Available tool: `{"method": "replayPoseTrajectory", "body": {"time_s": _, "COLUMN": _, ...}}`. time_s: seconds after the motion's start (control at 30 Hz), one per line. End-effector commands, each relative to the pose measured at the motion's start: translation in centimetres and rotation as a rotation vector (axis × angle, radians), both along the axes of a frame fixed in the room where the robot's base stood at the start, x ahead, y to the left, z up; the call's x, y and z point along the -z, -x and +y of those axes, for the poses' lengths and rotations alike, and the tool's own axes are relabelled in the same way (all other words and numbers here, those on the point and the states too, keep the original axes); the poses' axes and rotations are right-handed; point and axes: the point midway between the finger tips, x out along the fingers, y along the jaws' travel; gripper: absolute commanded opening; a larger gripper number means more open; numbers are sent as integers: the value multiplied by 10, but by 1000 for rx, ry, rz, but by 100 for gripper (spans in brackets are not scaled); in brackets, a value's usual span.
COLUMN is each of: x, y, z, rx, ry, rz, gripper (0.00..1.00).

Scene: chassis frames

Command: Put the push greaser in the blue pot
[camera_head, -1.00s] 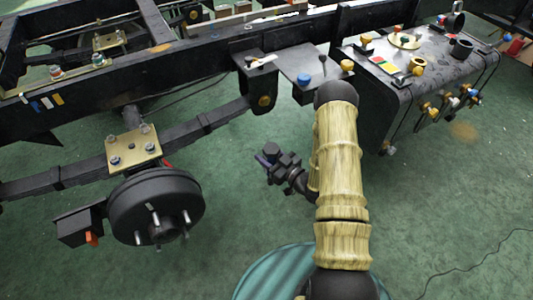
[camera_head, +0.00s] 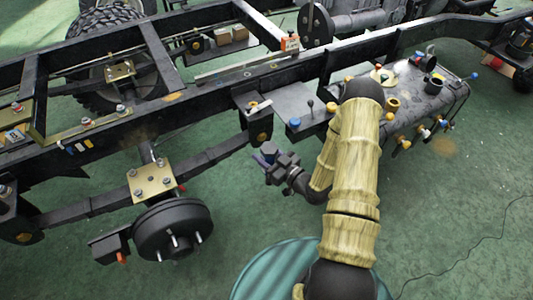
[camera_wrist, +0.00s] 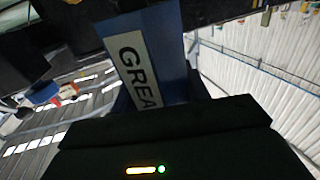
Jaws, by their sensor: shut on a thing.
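My gripper (camera_head: 270,160) is shut on the push greaser, a blue block-like body with a white label reading "GREA" in the wrist view (camera_wrist: 150,60). In the head view the greaser is only a small dark blue patch at the jaws. They are in the air in front of the chassis rail. A small round blue thing (camera_head: 294,123) sits on the dark bracket plate right of the gripper; I cannot tell whether it is the blue pot. Another small blue thing (camera_head: 474,76) is at the tank's far right end.
The black chassis frame (camera_head: 215,85) crosses the view. A brake drum (camera_head: 172,230) is at lower left. The dark tank (camera_head: 445,98) bears several small parts, including a yellow cup (camera_head: 392,104) and a dark cup (camera_head: 434,82).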

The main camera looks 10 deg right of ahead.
Motion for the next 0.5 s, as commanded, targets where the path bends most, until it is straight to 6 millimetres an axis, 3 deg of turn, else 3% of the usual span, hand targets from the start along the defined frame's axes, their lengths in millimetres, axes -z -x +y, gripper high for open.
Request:
{"method": "replayPoseTrajectory", "body": {"time_s": 0.03, "x": -23, "y": -1, "z": 1, "rx": 21, "ry": -4, "rz": -1, "gripper": 6}}
{"method": "replayPoseTrajectory", "body": {"time_s": 0.5, "x": -107, "y": -13, "z": -1, "rx": 250, "ry": -4, "rz": 0, "gripper": 6}}
